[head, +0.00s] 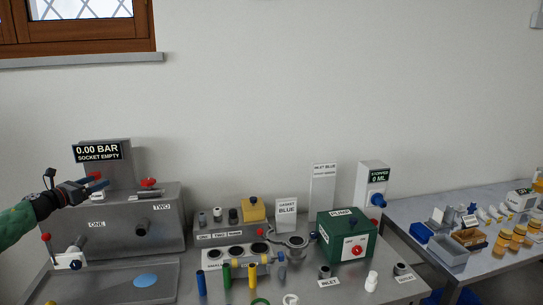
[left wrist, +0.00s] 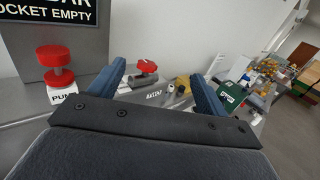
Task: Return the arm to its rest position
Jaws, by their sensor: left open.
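My left arm comes in from the left edge in the head view. Its gripper (head: 98,184) is in front of the grey tank unit, just below the "0.00 BAR SOCKET EMPTY" display (head: 97,152). In the left wrist view the two blue fingers of this gripper (left wrist: 160,88) stand apart with nothing held between them. A red knob (left wrist: 56,66) labelled "PUMP" is left of the fingers in that view, apart from them. A red-handled valve (left wrist: 147,68) shows beyond, between the fingers. My right gripper is in neither view.
The grey tank unit (head: 120,238) stands at the left of the bench. A second table (head: 412,212) with bins and jars is at the far right. The space above the benches is clear.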

